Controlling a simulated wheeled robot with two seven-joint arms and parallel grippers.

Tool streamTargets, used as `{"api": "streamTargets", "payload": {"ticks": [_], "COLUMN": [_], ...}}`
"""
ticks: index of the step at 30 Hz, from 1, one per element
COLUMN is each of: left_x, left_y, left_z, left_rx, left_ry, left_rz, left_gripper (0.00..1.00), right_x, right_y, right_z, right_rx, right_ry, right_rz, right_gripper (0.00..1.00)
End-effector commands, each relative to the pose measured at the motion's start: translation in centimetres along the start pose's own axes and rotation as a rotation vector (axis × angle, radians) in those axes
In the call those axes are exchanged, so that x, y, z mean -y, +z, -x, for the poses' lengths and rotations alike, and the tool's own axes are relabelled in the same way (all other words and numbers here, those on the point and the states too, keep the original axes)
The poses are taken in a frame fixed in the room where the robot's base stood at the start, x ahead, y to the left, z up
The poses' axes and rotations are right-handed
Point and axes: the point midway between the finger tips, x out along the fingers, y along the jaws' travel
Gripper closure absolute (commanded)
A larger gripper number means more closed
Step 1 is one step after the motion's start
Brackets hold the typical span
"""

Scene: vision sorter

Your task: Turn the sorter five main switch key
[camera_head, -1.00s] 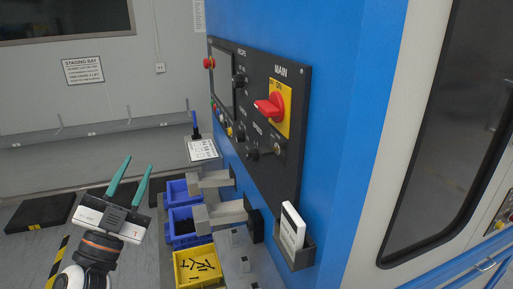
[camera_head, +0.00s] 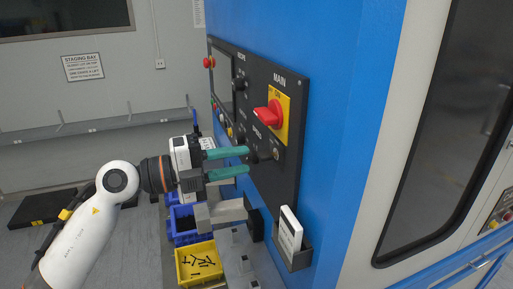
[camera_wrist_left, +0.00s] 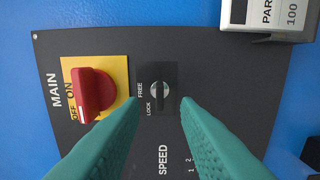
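The red MAIN switch knob (camera_head: 268,116) sits on a yellow plate on the sorter's black panel (camera_head: 285,185). It also shows in the left wrist view (camera_wrist_left: 93,90), beside OFF and ON marks. Below it is a small silver key switch (camera_head: 278,153), marked FREE and LOCK in the left wrist view (camera_wrist_left: 159,91). My left gripper (camera_head: 247,160) is open and empty, its green fingers pointing at the panel. In the left wrist view the key switch shows between the fingertips (camera_wrist_left: 160,100); contact cannot be told. My right gripper is out of view.
A dark SPEED knob (camera_head: 263,155) is close by the left fingertips. A holder with a white card (camera_head: 290,232) juts from the panel's lower right. Grey bars (camera_head: 222,214) and blue and yellow bins (camera_head: 197,263) lie below the arm.

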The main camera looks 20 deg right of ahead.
Motion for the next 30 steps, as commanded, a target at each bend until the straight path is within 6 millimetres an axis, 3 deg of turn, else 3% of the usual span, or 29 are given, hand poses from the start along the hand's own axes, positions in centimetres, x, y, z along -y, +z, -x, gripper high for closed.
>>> {"api": "streamTargets", "payload": {"ticks": [3, 7, 19, 20, 25, 30], "left_x": [-0.3, -0.1, 0.1, 0.1, 0.1, 0.1], "left_y": [0.1, 0.0, 0.0, 0.0, 0.0, 0.0], "left_z": [-2.2, -3.7, -4.5, -4.5, -4.5, -4.5], "left_rx": [0.003, 0.001, 0.000, 0.000, 0.000, 0.000], "left_ry": [0.001, 0.001, 0.000, 0.000, 0.000, 0.000], "left_rz": [0.003, 0.003, 0.001, 0.001, 0.001, 0.000], "left_gripper": [0.71, 0.71, 0.71, 0.73, 1.00, 1.00], "right_x": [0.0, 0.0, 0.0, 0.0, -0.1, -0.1], "right_y": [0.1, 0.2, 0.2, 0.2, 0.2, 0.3], "right_z": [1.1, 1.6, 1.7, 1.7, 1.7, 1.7], "right_rx": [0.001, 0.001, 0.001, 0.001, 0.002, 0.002], "right_ry": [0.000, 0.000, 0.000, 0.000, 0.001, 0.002], "right_rz": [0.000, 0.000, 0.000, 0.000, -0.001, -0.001], "right_gripper": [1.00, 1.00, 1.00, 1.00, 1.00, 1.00]}}
